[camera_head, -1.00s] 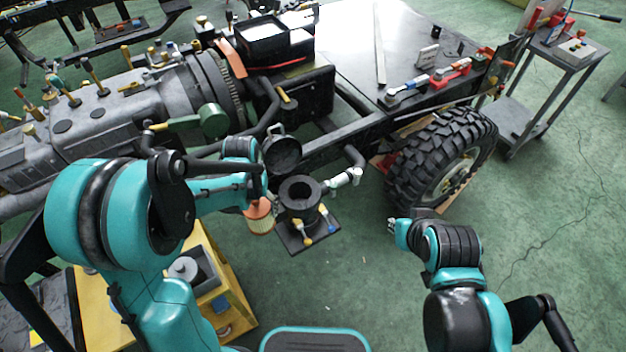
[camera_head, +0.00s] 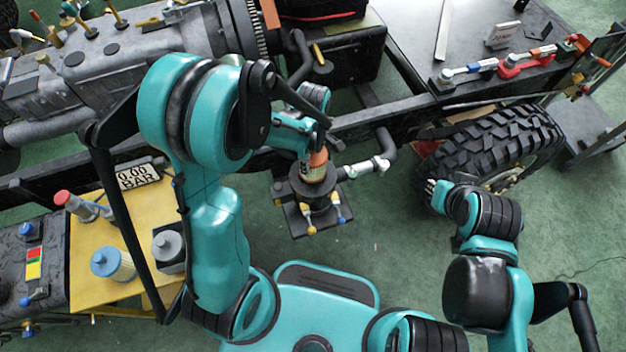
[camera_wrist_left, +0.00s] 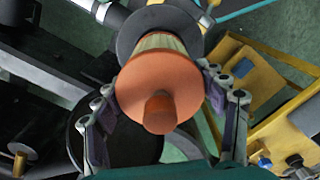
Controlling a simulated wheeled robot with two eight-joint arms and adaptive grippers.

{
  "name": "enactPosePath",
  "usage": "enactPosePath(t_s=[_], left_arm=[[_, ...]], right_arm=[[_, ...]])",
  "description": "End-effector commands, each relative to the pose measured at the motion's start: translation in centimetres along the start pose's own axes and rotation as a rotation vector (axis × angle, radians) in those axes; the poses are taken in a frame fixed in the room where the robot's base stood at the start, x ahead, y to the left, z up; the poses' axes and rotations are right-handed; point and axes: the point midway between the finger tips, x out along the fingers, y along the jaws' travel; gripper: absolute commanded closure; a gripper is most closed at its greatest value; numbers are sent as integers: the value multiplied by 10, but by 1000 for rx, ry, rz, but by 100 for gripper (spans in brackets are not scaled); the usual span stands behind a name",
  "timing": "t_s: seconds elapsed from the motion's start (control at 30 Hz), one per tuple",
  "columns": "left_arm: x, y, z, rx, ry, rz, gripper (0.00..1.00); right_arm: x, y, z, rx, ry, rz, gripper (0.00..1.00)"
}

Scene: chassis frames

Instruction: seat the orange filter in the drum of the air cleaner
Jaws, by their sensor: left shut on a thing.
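The orange filter (camera_head: 317,166), with an orange end cap and pale pleated body, is over the mouth of the black drum (camera_head: 316,197) of the air cleaner. In the left wrist view the filter (camera_wrist_left: 158,84) points into the drum's dark rim (camera_wrist_left: 130,42); how far its far end reaches in is hidden. My left gripper (camera_head: 309,153) is shut on the filter, and its fingers (camera_wrist_left: 163,98) lie on both sides of the cap. A round black lid (camera_wrist_left: 132,143) shows below the filter in the wrist view. My right gripper (camera_head: 434,190) hangs away to the right; its fingers are too small to read.
A pipe with a pale fitting (camera_head: 367,168) joins the drum from the right. Blue- and yellow-tipped clamps (camera_head: 338,210) stand at its front. A big tyre (camera_head: 500,150) stands at the right. Green floor is free between.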

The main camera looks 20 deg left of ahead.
Motion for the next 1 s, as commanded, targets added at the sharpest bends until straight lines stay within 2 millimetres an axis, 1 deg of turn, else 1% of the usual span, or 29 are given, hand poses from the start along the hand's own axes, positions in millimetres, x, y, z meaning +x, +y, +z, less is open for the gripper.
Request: enactPosePath(t_s=[0.03, 0.1, 0.33, 0.5, 0.53, 0.8, 1.0], left_arm=[[15, 0, 0, 0, 0, 0, 62], [27, 0, 0, 1, 0, 0, 62], [46, 0, 0, 2, 0, 0, 62], [72, 0, 0, 3, 0, 0, 62], [74, 0, 0, 3, 0, 0, 62], [74, 0, 0, 3, 0, 0, 62], [81, 0, 0, 4, 0, 0, 62]], right_arm=[[8, 0, 6, 0, 0, 0, 82], [12, 0, 8, 0, 0, 0, 82], [18, 0, 13, 0, 0, 0, 82], [28, 0, 20, 0, 0, 0, 82], [29, 0, 20, 0, 0, 0, 82], [28, 0, 20, 0, 0, 0, 82], [33, 0, 24, 0, 0, 0, 82]])
